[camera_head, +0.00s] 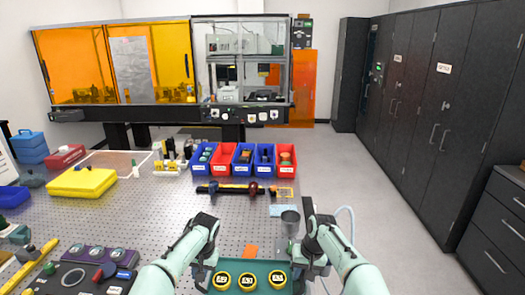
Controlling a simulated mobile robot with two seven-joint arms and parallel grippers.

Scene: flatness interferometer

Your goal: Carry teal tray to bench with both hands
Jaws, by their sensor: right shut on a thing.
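The teal tray (253,266) is at the bottom centre of the head view, at the near edge of the perforated bench (190,215). Its lower part is cut off by the picture edge. It holds three round yellow-rimmed pieces (247,281) with dark labels. My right gripper (303,268) is at the tray's right end, shut on it. My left gripper (204,275) is at the tray's left end; its fingers are too hidden to tell whether they are closed. I cannot tell whether the tray touches the bench.
Red and blue bins (243,158) line the bench's far side. A yellow case (82,182) and a dark control box (85,279) are left. Clear floor lies right, before dark cabinets (440,120).

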